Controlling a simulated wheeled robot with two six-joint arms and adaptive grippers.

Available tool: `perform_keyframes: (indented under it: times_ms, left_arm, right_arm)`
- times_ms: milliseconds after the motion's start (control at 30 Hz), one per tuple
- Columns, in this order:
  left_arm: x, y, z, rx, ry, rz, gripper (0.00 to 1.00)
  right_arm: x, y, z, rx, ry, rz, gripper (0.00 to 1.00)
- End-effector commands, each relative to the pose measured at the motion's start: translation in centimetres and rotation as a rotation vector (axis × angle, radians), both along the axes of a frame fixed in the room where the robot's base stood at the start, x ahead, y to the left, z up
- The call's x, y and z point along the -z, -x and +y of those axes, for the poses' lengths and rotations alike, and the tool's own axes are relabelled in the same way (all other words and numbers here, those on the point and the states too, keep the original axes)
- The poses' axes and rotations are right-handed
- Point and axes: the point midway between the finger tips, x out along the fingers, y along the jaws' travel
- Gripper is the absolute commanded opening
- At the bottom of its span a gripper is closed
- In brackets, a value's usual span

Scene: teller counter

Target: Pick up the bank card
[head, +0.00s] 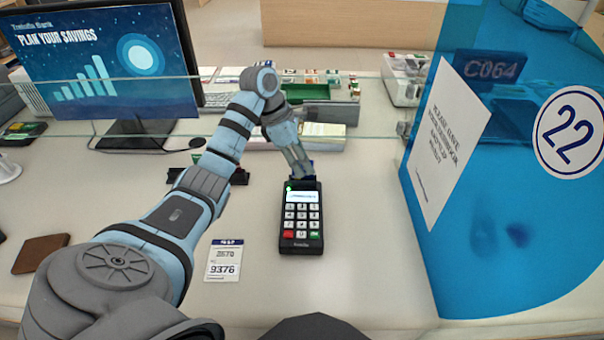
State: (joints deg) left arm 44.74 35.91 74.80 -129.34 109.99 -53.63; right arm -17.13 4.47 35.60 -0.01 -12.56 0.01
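A black card terminal (301,226) with a lit screen and keypad lies on the counter in the middle of the head view. A small dark blue edge (309,177) shows at the terminal's far end and may be the bank card, mostly hidden. My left gripper (301,170) points down at that far end, right at the blue edge. Its fingers are small and overlap the blue piece, so I cannot tell whether they are open or shut on it. My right gripper is not in view.
A paper queue ticket (225,260) lies left of the terminal, and a brown wallet (40,253) lies farther left. A monitor (104,65) stands at the back left. A clear glass screen (370,105) crosses behind, and a blue panel (470,220) stands at right.

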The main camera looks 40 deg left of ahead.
Motion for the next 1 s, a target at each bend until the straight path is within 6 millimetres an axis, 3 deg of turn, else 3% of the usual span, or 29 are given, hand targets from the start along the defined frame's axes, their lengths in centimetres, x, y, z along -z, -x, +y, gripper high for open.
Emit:
perform_keyframes:
  times_ms: [33, 200, 733, 867, 1000]
  left_arm:
    - [0.0, 0.0, 0.0, 0.0, 0.0, 0.0, 0.25]
    - [-0.1, 0.0, 0.0, 0.001, 0.0, 0.0, 0.0]
    - [-0.7, -0.1, 0.0, 0.002, 0.0, -0.001, 0.0]
    - [-2.4, -0.1, 0.0, 0.002, 0.0, -0.003, 0.0]
    - [-6.5, -0.1, 0.0, 0.001, 0.001, -0.004, 0.0]
  right_arm:
    - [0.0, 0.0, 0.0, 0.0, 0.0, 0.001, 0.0]
    - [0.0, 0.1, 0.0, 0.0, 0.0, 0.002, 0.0]
    - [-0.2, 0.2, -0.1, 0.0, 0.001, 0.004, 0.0]
    - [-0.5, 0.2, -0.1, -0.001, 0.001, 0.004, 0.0]
    - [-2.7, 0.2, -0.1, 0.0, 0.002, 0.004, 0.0]
